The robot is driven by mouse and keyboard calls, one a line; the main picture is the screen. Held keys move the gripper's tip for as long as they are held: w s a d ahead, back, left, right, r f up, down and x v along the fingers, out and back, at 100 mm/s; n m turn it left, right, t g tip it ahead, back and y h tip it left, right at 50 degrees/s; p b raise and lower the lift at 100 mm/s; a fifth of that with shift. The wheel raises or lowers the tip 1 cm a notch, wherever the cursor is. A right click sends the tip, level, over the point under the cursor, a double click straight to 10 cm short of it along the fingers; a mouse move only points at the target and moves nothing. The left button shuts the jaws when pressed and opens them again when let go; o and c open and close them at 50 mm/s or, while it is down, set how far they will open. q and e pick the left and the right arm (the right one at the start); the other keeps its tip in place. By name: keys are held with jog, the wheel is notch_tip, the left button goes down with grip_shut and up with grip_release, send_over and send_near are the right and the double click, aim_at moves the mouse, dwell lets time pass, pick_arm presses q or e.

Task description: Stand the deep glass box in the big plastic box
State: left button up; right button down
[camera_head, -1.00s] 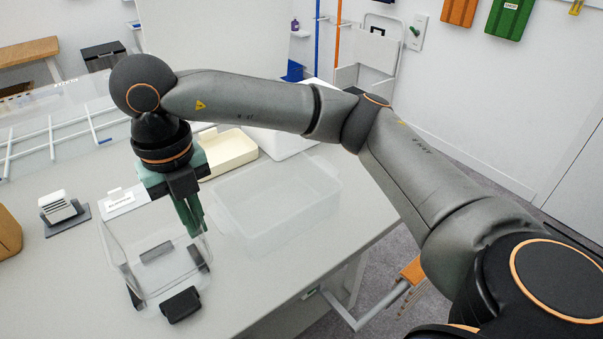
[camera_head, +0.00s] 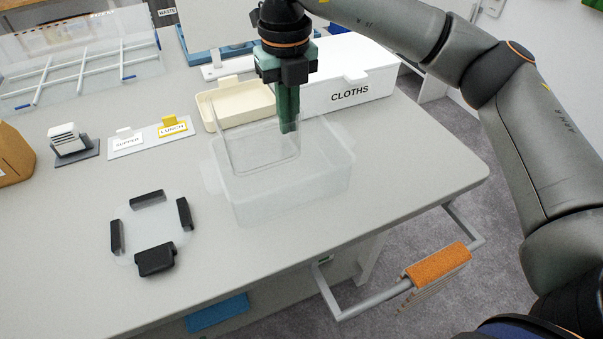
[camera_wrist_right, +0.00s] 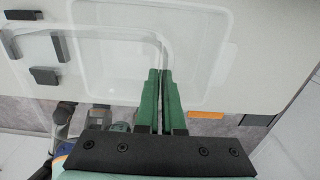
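The deep glass box (camera_head: 250,148) is clear and hard to make out. My right gripper (camera_head: 289,128) is shut on its wall at the right side and holds it roughly upright. It overlaps the big plastic box (camera_head: 290,192), a translucent open box on the table, in the head view. I cannot tell how far its bottom is inside or whether it touches. In the right wrist view the green fingers (camera_wrist_right: 160,75) are close together at a clear wall. My left gripper is not in view.
Several black blocks (camera_head: 154,260) surround a clear patch on the table (camera_head: 70,215) at left. A cream tray (camera_head: 240,107) and white CLOTHS box (camera_head: 350,90) stand behind. SUPPER (camera_head: 126,142) and LUNCH (camera_head: 172,128) labels stand further left.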

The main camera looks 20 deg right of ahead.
aim_at(294, 175)
jog(key=f, duration=0.9)
jog(key=shift+w+d+f, duration=0.1)
jog(key=shift+d+f, duration=0.25)
jog(key=shift+f, duration=0.05)
jog(key=shift+f+b, duration=0.1)
jog(key=shift+b, duration=0.2)
jog(key=shift+f, duration=0.15)
jog(key=c, duration=1)
grip_release()
jog(key=shift+c, duration=0.2)
notch_tip(294, 175, up, 12)
jog(key=shift+r+p, duration=0.25)
jog(key=shift+p, duration=0.1)
